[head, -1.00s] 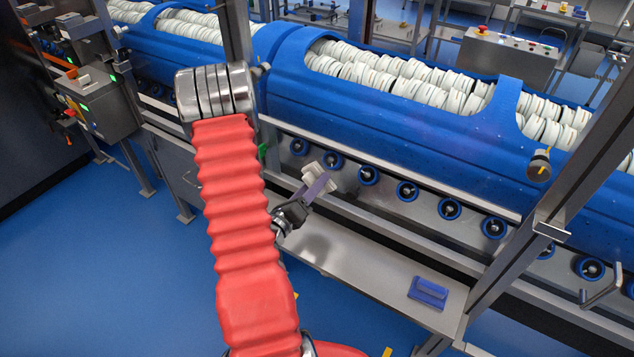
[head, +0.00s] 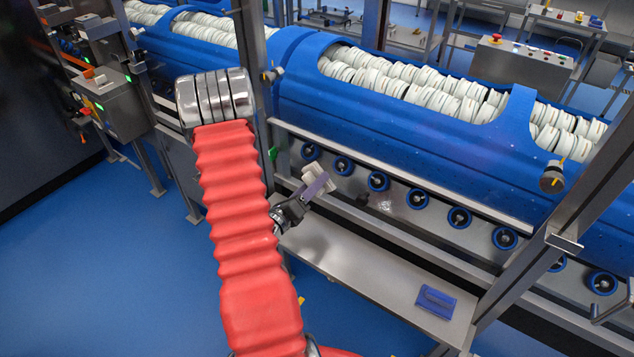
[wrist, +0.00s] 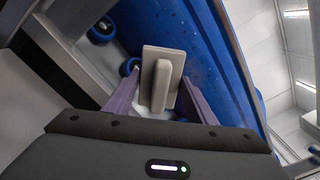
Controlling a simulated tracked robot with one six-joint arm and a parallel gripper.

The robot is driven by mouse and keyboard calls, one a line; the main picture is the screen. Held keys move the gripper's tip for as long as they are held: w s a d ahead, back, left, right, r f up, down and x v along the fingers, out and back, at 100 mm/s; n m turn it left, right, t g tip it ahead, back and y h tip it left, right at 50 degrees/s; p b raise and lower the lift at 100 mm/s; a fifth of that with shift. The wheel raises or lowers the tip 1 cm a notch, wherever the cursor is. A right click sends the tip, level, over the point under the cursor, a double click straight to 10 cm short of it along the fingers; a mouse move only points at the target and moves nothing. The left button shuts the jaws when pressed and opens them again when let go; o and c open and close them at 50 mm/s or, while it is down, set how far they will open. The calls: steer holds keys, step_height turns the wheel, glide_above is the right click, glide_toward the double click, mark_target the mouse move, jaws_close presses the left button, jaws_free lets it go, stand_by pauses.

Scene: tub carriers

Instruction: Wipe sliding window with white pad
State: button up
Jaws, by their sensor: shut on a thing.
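My gripper (head: 304,197) is shut on the white pad (head: 317,175), in front of the steel strip below the blue tub carriers. In the wrist view the pad (wrist: 161,72), a pale plate with a raised grip bar, sits between the two purple fingers of the gripper (wrist: 158,98). Its wiping face is hidden. The sliding window is hard to make out; a clear pane may stand between the steel posts (head: 251,60), with the blue tubs behind. I cannot tell whether the pad touches any glass.
A blue block with a grip (head: 436,302) lies on the steel shelf (head: 385,285) below. A steel post (head: 560,230) slants on the right. Blue rollers (head: 378,181) line the strip behind the pad. A control box (head: 110,105) stands left. Blue floor is open at lower left.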

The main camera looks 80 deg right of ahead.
mark_target(308, 169)
steer(key=shift+w+d, duration=0.3)
steer(key=shift+w, duration=0.45)
steer(key=shift+w+d, duration=0.3)
steer(key=shift+w, duration=0.45)
steer(key=shift+r, duration=0.15)
steer(key=shift+s+d+r, duration=0.1)
steer(key=shift+d+r, duration=0.05)
steer(key=shift+r, duration=1.15)
steer(key=shift+s, duration=0.1)
steer(key=shift+s+a, duration=0.45)
steer(key=shift+s, duration=0.35)
steer(key=shift+s+a, duration=0.4)
steer(key=shift+s, duration=0.4)
steer(key=shift+f, duration=0.1)
